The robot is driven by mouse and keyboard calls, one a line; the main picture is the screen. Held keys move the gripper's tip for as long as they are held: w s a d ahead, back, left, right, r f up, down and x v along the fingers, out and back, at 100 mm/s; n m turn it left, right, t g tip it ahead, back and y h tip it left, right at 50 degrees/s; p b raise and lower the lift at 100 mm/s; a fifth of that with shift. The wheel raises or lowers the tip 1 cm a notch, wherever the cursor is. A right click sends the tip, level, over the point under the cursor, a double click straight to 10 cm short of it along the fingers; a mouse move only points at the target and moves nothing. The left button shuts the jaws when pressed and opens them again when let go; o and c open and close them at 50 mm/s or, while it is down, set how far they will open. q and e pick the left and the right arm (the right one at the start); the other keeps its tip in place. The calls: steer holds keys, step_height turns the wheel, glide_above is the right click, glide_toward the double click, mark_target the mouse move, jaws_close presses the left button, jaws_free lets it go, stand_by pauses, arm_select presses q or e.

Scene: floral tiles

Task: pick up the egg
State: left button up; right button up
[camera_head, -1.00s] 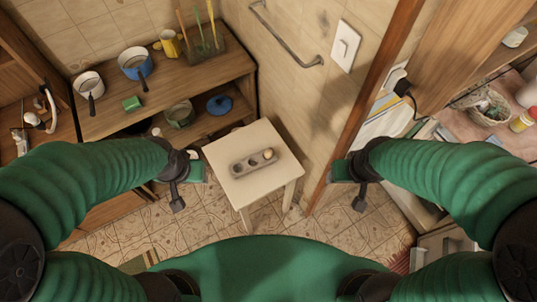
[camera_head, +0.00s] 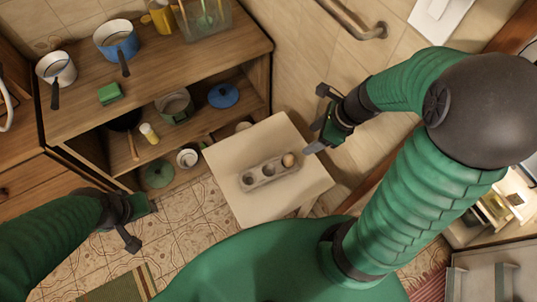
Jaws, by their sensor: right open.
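A brown egg (camera_head: 289,160) sits in the right-hand cup of a grey egg tray (camera_head: 258,183). The tray's other two cups look empty. The tray lies on a small cream table (camera_head: 225,158). My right gripper (camera_head: 313,138) is open and empty. It hangs at the right edge of the table, just right of and beyond the egg, and appears apart from it. My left gripper (camera_head: 148,208) is at the lower left, away from the table, with no object seen in it. Its jaws are too unclear to tell.
A wooden shelf unit stands at the back left. On its top are a blue pot (camera_head: 116,45), a white pot (camera_head: 57,70) and a green sponge (camera_head: 112,93). A tiled wall with a metal rail (camera_head: 358,28) rises behind the table. Tiled floor is clear left of the table.

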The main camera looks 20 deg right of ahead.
step_height(320, 180, down, 4)
steer(key=a+b, duration=0.1)
steer(key=b, duration=0.3)
glide_above(291, 157)
steer(key=f, duration=0.6)
steer(key=shift+s+d+f, duration=0.1)
steer(key=shift+s+d, duration=0.25)
steer(key=f+b, duration=0.2)
steer(key=f, duration=0.1)
steer(key=f+b, duration=0.1)
steer(key=shift+w+a+f, duration=0.15)
steer(key=shift+a+f, duration=0.1)
steer(key=shift+f, duration=0.1)
steer(key=shift+w+a+f, duration=0.1)
steer(key=shift+w+f, duration=0.05)
steer(key=shift+f, duration=0.15)
arm_select(q)
steer(key=s+x, duration=0.1)
steer(key=x, duration=0.6)
steer(key=shift+s+f, duration=0.2)
steer(key=shift+s, duration=0.4)
arm_select(e)
steer(key=shift+r, duration=0.15)
steer(key=shift+c, duration=1)
steer(key=c, duration=0.7)
